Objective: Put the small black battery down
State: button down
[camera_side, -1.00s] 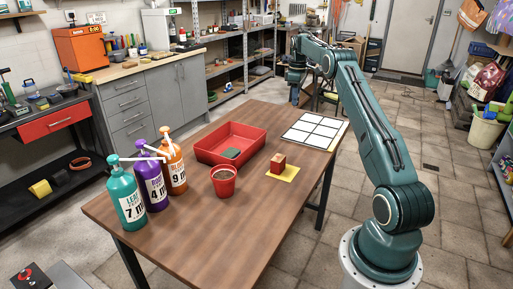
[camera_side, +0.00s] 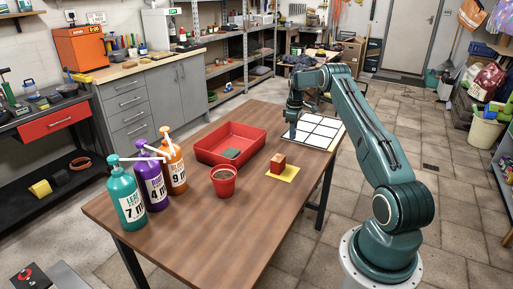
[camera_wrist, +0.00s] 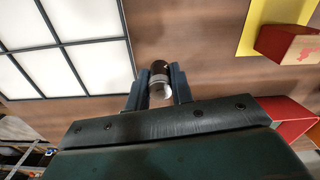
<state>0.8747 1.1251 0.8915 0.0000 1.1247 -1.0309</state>
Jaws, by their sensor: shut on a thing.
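The small black battery (camera_wrist: 160,76) is a short dark cylinder with a silvery end. In the wrist view it sits between the two fingers of my gripper (camera_wrist: 158,88), which is shut on it. In the side view my gripper (camera_side: 293,128) points down at the far end of the table, beside the left edge of the white grid panel (camera_side: 318,131). The battery is too small and dark to make out there. I cannot tell whether it touches the table.
On the wooden table (camera_side: 225,255) are a red tray (camera_side: 200,150) holding a grey-green block, a red pot (camera_side: 224,185), a red-brown block (camera_side: 278,162) on a yellow square (camera_side: 292,174), and three pump bottles (camera_side: 150,182). Bare wood lies between panel and yellow square.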

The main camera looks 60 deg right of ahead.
jog(key=shift+f, duration=2.1)
jog(key=shift+f, duration=0.2)
jog(key=c, duration=1.2)
grip_release()
jog(key=shift+r, duration=0.1)
notch_tip(320, 180, up, 12)
jog(key=shift+r, duration=0.1)
